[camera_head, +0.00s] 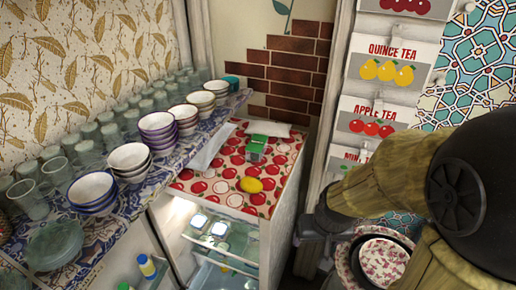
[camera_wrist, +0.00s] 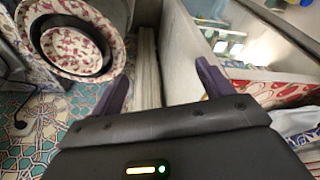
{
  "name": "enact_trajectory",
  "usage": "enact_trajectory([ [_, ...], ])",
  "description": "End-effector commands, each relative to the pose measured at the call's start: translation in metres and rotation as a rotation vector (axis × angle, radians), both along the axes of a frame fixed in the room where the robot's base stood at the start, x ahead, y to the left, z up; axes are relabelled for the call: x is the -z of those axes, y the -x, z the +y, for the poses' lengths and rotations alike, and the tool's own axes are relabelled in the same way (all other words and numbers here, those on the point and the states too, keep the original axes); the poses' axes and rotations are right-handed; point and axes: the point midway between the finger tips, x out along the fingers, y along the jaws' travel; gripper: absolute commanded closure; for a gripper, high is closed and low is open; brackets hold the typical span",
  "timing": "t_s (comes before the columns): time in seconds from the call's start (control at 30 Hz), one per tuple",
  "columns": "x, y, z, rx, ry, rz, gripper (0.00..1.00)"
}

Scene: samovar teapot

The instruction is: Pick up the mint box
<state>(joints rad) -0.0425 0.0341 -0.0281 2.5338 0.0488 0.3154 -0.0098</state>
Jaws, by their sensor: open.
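A small green box (camera_head: 256,148) sits on the red-and-white cover on top of the small fridge in the head view. No label on it can be read. A tea packet or card with a partly hidden "MIN..." label (camera_head: 350,156) shows on the wall at right, mostly behind my arm. My gripper (camera_head: 308,228) is beside the fridge's right side, lower than its top and apart from the green box. In the wrist view my gripper (camera_wrist: 162,86) has its two purple fingers spread, with nothing between them. The green box is not clearly visible there.
A yellow fruit (camera_head: 250,185) lies in front of the green box. The fridge (camera_head: 281,215) is open at the front. A shelf at left holds several stacked bowls (camera_head: 130,157) and glasses. Patterned dishes (camera_head: 382,262) sit at lower right. Apple-patterned cover (camera_wrist: 270,92) shows at the wrist view's right.

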Motion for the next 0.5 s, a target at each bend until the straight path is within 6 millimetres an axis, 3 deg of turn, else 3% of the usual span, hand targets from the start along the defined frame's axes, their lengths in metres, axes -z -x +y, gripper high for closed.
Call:
enact_trajectory([
  [0.27,-0.011,-0.098,0.045,0.105,-0.059,-0.159,0.2],
  [0.5,-0.01,-0.184,0.086,0.213,-0.007,-0.37,0.2],
])
